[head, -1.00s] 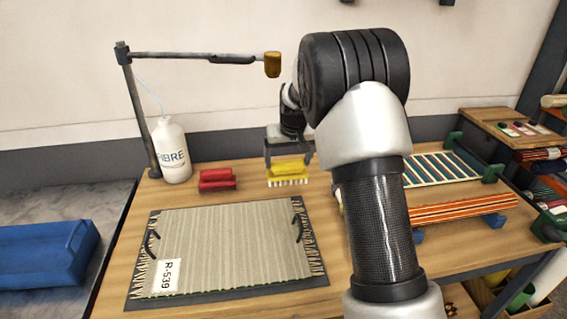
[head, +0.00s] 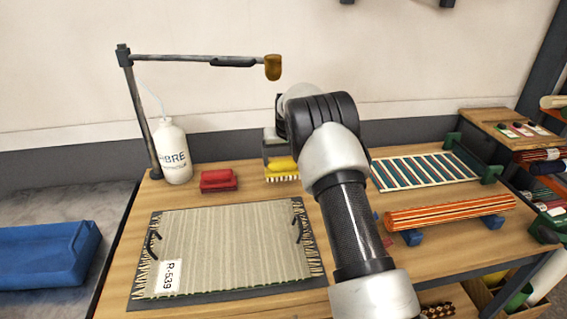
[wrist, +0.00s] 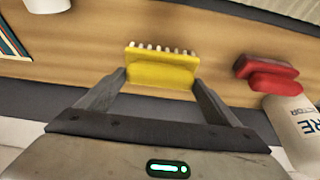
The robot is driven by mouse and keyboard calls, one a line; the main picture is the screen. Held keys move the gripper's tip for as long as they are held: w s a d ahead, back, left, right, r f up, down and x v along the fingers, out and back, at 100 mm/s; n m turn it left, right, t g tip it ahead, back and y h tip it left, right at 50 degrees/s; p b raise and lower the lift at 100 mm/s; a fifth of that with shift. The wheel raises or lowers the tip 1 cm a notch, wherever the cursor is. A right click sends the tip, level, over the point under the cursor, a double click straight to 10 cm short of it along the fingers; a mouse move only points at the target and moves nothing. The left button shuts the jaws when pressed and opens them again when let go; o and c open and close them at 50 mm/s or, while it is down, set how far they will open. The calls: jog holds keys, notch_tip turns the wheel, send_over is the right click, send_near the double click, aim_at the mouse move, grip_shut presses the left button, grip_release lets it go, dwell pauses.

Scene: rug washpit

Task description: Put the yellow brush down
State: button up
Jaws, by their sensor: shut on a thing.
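The yellow brush (head: 282,169) has pale bristles pointing down and is at the back of the wooden table, right of the red brush (head: 219,180). In the wrist view the yellow brush (wrist: 161,68) sits between the two fingers of my gripper (wrist: 161,83), which is shut on it. The red brush (wrist: 267,73) lies to its right there. In the head view my arm partly hides the gripper. Whether the bristles touch the tabletop (head: 255,192) I cannot tell.
A rug sample (head: 225,245) labelled R-539 lies on a dark mat in front. A white bottle (head: 173,150) and a lamp post (head: 140,110) stand at left. A striped rack (head: 425,170) and an orange striped roll (head: 450,212) are at right. Bare wood lies around the brush.

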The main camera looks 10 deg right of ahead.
jog(key=shift+f, duration=0.85)
jog(key=shift+f, duration=0.1)
jog(key=o, duration=1.1)
jog(key=shift+f, duration=0.1)
